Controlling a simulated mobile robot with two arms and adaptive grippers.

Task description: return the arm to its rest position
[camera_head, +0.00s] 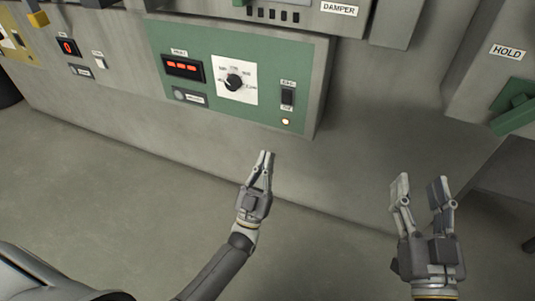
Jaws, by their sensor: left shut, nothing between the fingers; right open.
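My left gripper (265,156) is shut and empty. It points up in front of the machine, just below the lower edge of the green control panel (212,112), and appears apart from it. My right gripper (420,184) is open and empty at the lower right, with its two fingers spread and nothing between them. The green panel carries a black knob (234,81) on a white dial plate, a red lit display (183,67), a dark rocker switch (287,96) and a small glowing lamp (286,122).
A DAMPER label (338,9) is at the top. A HOLD label (508,51) and a green handle (515,104) are on the unit at the right. The grey floor (110,205) is clear below the machine.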

